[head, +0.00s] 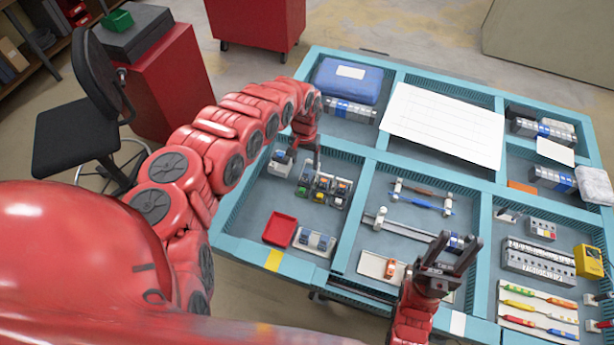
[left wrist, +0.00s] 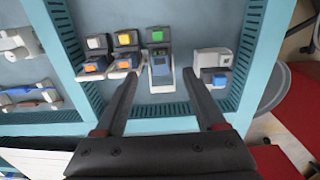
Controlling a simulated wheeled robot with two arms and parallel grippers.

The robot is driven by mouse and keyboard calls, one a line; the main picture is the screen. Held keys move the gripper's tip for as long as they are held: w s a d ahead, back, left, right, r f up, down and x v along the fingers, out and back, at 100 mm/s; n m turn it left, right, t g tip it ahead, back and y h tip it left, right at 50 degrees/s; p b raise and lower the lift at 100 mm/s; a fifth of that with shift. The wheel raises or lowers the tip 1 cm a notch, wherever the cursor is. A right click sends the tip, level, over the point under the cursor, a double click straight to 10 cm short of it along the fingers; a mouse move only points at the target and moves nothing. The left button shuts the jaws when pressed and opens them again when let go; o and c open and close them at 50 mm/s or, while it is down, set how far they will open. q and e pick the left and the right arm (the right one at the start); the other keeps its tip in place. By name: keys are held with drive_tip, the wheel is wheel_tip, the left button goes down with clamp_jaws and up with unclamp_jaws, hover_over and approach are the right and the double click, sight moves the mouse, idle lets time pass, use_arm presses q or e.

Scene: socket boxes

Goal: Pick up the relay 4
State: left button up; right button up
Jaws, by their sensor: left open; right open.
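Several small relays stand in a row in the left compartment. In the left wrist view, one dark relay with a green top (left wrist: 157,36) and a blue-grey front (left wrist: 161,73) lies in line with the gap between my fingers. A grey and blue unit (left wrist: 214,77) stands apart to the right. I cannot read which is relay 4. My left gripper (left wrist: 160,80) is open and empty above the row; it also shows in the head view (head: 304,158). My right gripper (head: 457,250) is open and empty above the front middle compartment.
A red tray (head: 280,229) and a socket strip (head: 314,241) lie in front of the relays. Blue dividers separate the compartments. A white sheet (head: 443,124) and blue case (head: 348,80) lie behind. A chair (head: 75,130) stands left.

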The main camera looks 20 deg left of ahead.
sight(305, 176)
use_arm(q)
wheel_tip(305, 176, down, 5)
drive_tip(key=b, duration=0.3)
wheel_tip(305, 176, down, 5)
drive_tip(key=b, duration=0.5)
drive_tip(key=shift+w+f, duration=0.1)
drive_tip(key=shift+f, duration=0.05)
drive_tip(key=shift+r, duration=0.2)
drive_tip(key=shift+c, duration=0.4)
clamp_jaws()
